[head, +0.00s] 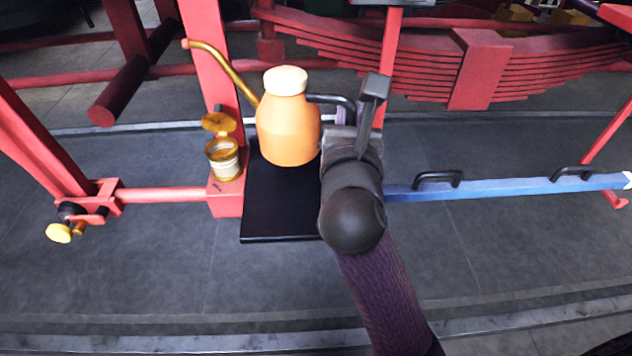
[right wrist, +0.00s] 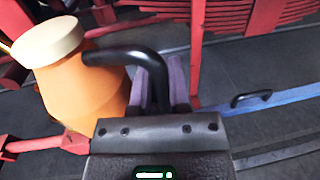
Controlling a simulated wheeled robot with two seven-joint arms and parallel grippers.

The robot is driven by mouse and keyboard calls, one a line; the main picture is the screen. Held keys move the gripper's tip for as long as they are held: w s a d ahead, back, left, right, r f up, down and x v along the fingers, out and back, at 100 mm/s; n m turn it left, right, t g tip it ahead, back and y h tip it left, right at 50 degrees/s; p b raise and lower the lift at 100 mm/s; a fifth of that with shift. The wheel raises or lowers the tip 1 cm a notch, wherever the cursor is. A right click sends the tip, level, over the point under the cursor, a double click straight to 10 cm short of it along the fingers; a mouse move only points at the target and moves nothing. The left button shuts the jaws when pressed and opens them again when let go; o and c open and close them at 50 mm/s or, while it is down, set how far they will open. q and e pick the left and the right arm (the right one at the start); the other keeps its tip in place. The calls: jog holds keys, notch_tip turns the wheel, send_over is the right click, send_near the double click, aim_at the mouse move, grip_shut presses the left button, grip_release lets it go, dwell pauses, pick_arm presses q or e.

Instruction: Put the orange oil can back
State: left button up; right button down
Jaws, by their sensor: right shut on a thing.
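The orange oil can (head: 288,130) has a cream lid, a brass spout pointing up to the left and a black handle on its right. It is upright over the rear part of a black plate (head: 272,210); I cannot tell whether its base touches the plate. My right gripper (head: 343,116) is shut on the can's black handle. In the right wrist view the can (right wrist: 80,92) is at the left, and its handle runs between the purple fingers (right wrist: 162,85). My left gripper is not in view.
A small brass-lidded cup (head: 223,160) sits on a red block left of the plate. A red post (head: 207,60) stands close behind the spout. A blue bar (head: 520,188) with black handles extends right. Red leaf springs (head: 410,60) are behind.

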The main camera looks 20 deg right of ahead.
notch_tip(320, 180, down, 10)
jog(key=b, duration=0.5)
jog(key=shift+a, duration=0.15)
jog(key=shift+r, duration=0.25)
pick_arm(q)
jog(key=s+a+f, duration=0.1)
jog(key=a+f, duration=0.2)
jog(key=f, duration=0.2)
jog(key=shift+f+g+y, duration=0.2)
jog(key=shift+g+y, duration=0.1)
pick_arm(e)
jog(key=shift+f, duration=0.1)
jog(key=c, duration=1)
grip_release()
jog(key=shift+f, duration=0.1)
jog(key=o, duration=0.4)
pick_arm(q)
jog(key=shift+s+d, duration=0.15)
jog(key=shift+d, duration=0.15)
